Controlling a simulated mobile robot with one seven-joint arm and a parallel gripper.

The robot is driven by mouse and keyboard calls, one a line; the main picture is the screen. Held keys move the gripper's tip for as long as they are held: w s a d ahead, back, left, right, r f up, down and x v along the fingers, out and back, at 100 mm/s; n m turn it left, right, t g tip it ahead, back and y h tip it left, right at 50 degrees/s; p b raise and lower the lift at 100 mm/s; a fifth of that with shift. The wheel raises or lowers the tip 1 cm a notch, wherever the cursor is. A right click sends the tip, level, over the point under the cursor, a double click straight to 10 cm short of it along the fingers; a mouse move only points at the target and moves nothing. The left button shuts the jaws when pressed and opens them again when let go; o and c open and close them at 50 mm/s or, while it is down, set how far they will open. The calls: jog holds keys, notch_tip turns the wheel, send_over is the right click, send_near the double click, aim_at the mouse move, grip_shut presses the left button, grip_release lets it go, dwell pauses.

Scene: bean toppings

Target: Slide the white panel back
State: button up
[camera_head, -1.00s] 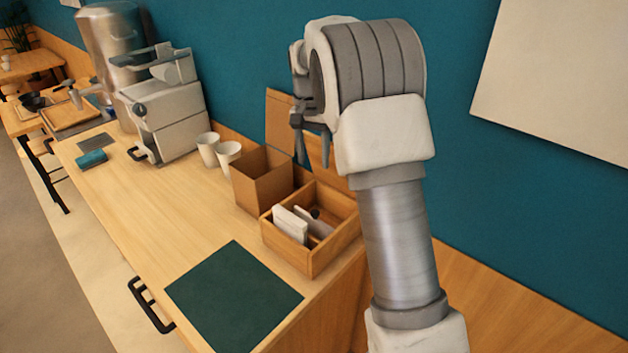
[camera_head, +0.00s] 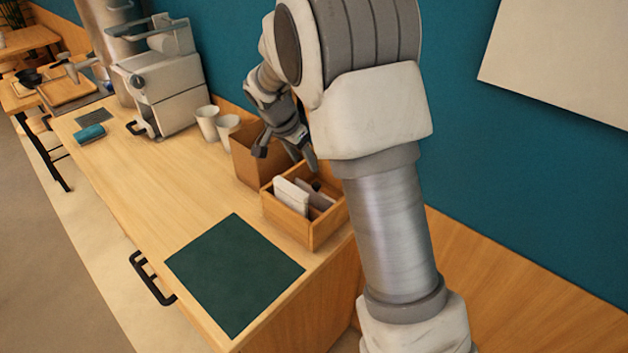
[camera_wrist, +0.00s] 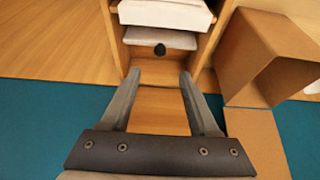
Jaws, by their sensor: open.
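A wooden box (camera_head: 288,229) holds a thick white block (camera_head: 291,194) and, behind it, a pale panel (camera_head: 320,197). In the wrist view the white block (camera_wrist: 165,13) is at the top, and the pale panel (camera_wrist: 160,38) lies below it between the box walls (camera_wrist: 113,35). A small black knob (camera_wrist: 160,49) shows at the panel's near edge. My gripper (camera_head: 287,156) is open and empty above the back of the box. In the wrist view its fingers (camera_wrist: 160,76) point toward the knob, apart from it.
An open brown box (camera_head: 250,158) stands directly beside the wooden box, close to my gripper. Two white cups (camera_head: 208,123) and a grey machine (camera_head: 160,80) stand farther left. A dark green mat (camera_head: 235,275) lies in front. The counter's middle is clear.

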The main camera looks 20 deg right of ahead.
aim_at(316, 184)
jog(key=x, duration=1)
jog(key=shift+w+d+f, duration=0.15)
jog(key=shift+d+f, duration=0.05)
jog(key=shift+f, duration=0.1)
grip_shut()
dwell(0.9)
